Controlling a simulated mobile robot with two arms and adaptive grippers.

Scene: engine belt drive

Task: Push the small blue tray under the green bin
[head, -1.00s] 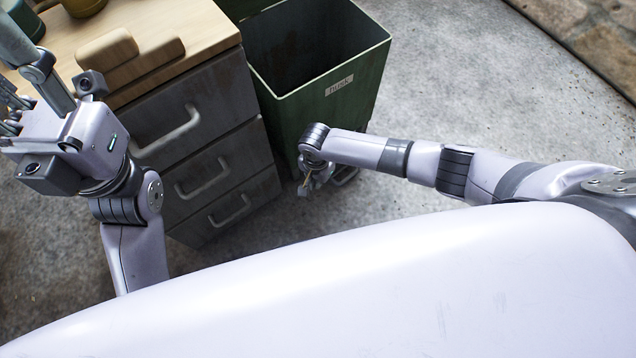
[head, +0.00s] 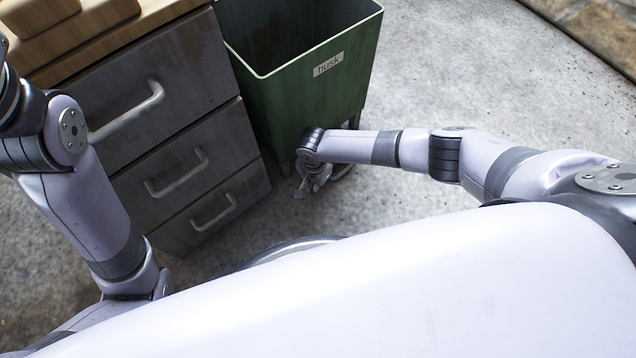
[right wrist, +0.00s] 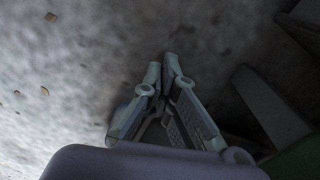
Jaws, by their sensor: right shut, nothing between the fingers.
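The green bin (head: 318,95), labelled "husk", stands right of the drawer cabinet in the head view. I cannot make out the small blue tray in either view; my right arm and the bin hide part of the floor there. My right gripper (head: 306,186) is low, near the floor at the foot of the bin's front side, partly hidden by its wrist. In the right wrist view its fingers (right wrist: 168,64) are shut with nothing between them, over bare floor. A green edge (right wrist: 300,160), likely the bin, shows at lower right there. My left gripper is out of view.
The wooden-topped cabinet with three handled drawers (head: 178,175) stands close on the bin's left. Dark bars (right wrist: 268,105) lie right of the fingers in the wrist view. Grey floor (head: 470,75) is open right of the bin.

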